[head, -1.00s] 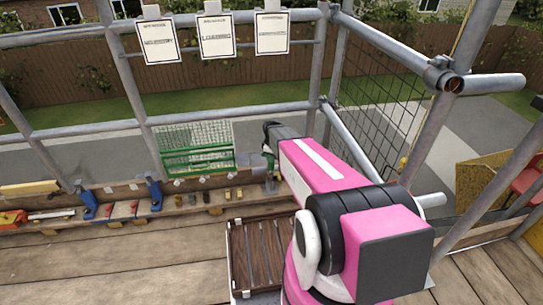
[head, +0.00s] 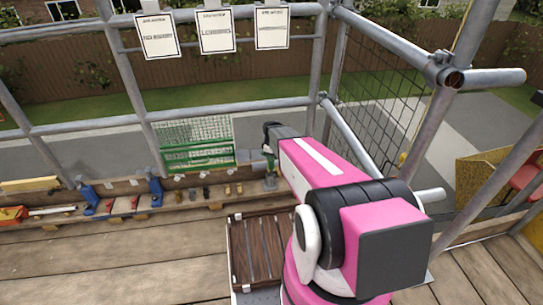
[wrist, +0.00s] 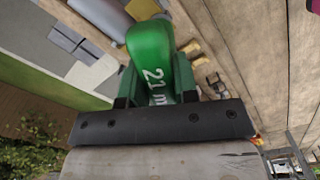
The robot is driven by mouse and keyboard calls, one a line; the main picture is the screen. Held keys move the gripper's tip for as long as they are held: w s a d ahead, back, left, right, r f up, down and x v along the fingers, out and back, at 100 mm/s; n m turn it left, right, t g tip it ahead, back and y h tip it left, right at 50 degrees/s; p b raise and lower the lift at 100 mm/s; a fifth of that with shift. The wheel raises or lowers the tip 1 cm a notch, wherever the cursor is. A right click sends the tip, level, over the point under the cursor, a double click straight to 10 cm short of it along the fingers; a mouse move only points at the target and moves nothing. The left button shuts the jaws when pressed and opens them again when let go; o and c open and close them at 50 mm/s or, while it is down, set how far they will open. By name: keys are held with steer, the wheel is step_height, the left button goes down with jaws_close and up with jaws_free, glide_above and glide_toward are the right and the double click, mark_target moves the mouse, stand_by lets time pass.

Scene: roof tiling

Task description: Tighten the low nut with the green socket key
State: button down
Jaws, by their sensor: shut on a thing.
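The key's far end is hidden. I cannot make out the low nut in either view. A scaffold coupler (head: 440,70) sits on the upright pole at right.
Blue, red, dark and yellow small items stand along the plank ledge (head: 50,219). A green mesh panel (head: 196,155) is behind it. A dark slatted wooden tray (head: 240,262) lies beside my arm. Scaffold poles (head: 355,140) cross at right. The plank floor (head: 120,265) at left is clear.

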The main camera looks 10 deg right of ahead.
steer(key=f+m, duration=0.1)
steer(key=m, duration=0.1)
steer(key=shift+w+f+m, duration=0.1)
steer(key=shift+f+m, duration=0.05)
steer(key=shift+m, duration=0.25)
steer(key=m, duration=0.4)
steer(key=shift+w, duration=0.1)
steer(key=m, duration=0.4)
steer(key=shift+w+f, duration=0.1)
steer(key=m, duration=0.4)
steer(key=shift+w+n, duration=0.1)
steer(key=shift+n, duration=0.2)
steer(key=shift+s+r, duration=0.15)
steer(key=shift+r, duration=1.5)
steer(key=shift+s+r, duration=0.15)
steer(key=shift+r, duration=1.5)
